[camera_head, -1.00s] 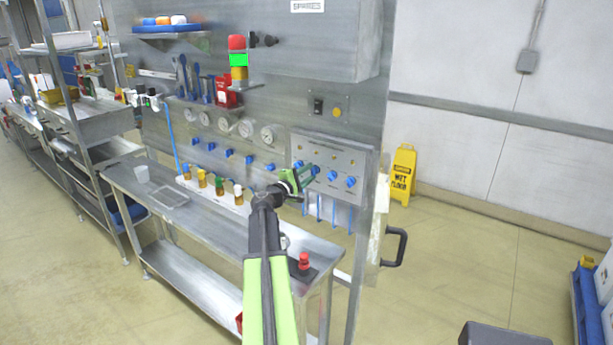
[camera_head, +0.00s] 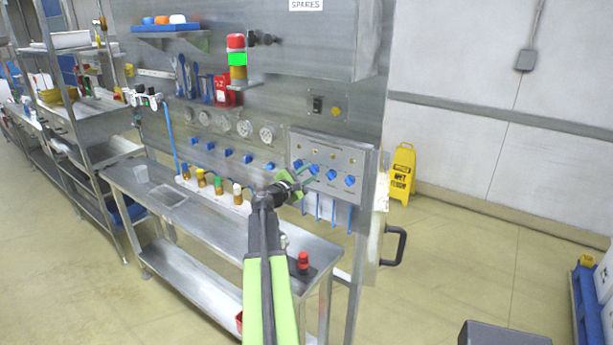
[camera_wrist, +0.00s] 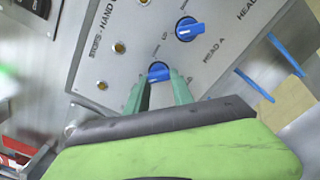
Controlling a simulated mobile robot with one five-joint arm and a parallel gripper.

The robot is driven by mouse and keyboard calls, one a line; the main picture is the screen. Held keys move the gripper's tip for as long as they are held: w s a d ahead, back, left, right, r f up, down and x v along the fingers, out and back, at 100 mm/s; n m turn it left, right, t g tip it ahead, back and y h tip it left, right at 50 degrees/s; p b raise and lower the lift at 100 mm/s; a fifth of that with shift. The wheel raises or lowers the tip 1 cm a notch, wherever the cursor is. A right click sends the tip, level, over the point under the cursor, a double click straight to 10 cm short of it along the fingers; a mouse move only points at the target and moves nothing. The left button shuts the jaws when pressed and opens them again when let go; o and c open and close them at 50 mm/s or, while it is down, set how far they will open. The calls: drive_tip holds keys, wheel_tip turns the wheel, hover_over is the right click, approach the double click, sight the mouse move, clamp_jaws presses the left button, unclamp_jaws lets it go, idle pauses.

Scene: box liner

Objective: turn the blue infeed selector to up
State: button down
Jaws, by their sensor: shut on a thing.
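A grey panel (camera_head: 335,152) on the steel wall carries a row of blue selector knobs. My gripper (camera_head: 309,176) reaches the second knob from the left (camera_head: 314,169). In the wrist view, my green fingers (camera_wrist: 160,88) close around a blue selector (camera_wrist: 158,72); only its top shows between them. The fingers hide its lower part and most of its label, so I cannot read the name infeed. A free blue selector (camera_wrist: 188,28) beside it is near the lettering HEAD A.
A steel bench (camera_head: 215,220) runs below the panel, with a red-topped button (camera_head: 303,260) at its right end. Several coloured-capped bottles line its back. A red and green stack light (camera_head: 237,58) stands above. A yellow wet floor sign (camera_head: 402,174) stands right.

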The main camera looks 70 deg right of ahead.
drive_tip(key=shift+w+r, duration=0.15)
drive_tip(key=c, duration=1.1)
unclamp_jaws()
drive_tip(key=v, duration=1.7)
drive_tip(key=shift+a, duration=0.25)
